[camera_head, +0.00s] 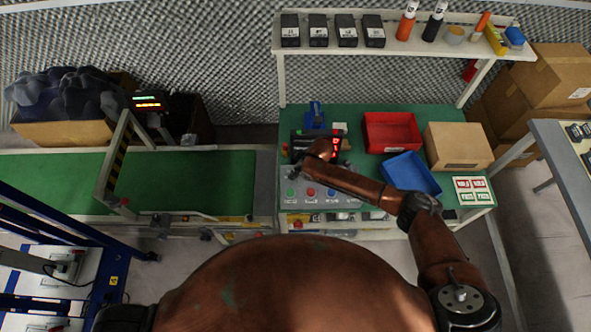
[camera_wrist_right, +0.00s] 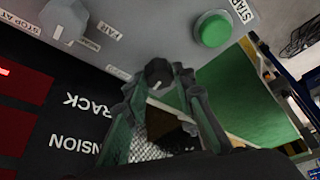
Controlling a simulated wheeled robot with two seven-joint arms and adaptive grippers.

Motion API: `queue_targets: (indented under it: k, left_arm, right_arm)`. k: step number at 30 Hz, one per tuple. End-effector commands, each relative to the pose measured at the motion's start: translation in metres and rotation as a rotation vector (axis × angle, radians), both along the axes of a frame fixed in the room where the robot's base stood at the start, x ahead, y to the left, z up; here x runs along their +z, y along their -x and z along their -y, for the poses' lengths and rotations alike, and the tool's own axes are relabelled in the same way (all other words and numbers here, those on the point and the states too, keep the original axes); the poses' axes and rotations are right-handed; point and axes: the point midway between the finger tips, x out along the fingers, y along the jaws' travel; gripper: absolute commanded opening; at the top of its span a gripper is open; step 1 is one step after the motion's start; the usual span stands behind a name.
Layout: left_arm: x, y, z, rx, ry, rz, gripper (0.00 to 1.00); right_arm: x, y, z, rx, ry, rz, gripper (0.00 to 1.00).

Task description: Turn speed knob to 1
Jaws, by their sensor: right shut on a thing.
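The control panel (camera_head: 338,198) lies at the front left of the green workbench, with green, red and blue buttons. My right gripper (camera_head: 298,170) reaches over its back left part and hides what is under it in the head view. In the right wrist view, my right gripper (camera_wrist_right: 160,88) is shut on a dark grey knob (camera_wrist_right: 157,72) with a pale line on its face. Its number marks are not readable. A second grey knob (camera_wrist_right: 65,20) stands apart at the upper left, near a "STOP AT" label. My left gripper is not in view.
A green button (camera_wrist_right: 212,30) is close to the right of the fingers. A black box with a red display (camera_head: 334,146) stands behind the panel. A red bin (camera_head: 392,118), a blue bin (camera_head: 410,172) and a carton (camera_head: 458,146) stand to the right. A conveyor (camera_head: 185,180) is at left.

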Motion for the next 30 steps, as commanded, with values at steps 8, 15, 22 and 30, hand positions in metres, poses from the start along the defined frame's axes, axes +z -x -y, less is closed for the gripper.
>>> queue_targets:
  k: [8, 15, 22, 30]
  left_arm:
    - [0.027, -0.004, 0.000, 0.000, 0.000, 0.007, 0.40]
    - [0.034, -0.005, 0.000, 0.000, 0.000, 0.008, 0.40]
    - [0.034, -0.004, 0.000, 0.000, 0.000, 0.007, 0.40]
    - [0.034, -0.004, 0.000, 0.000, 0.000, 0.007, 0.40]
  right_arm:
    - [0.002, 0.002, -0.002, -0.155, -0.002, -0.001, 0.00]
    - [0.001, 0.001, -0.002, -0.214, -0.001, 0.000, 0.00]
    - [0.000, 0.001, -0.002, -0.227, -0.002, -0.001, 0.00]
    - [0.000, 0.001, -0.002, -0.225, -0.002, -0.001, 0.27]
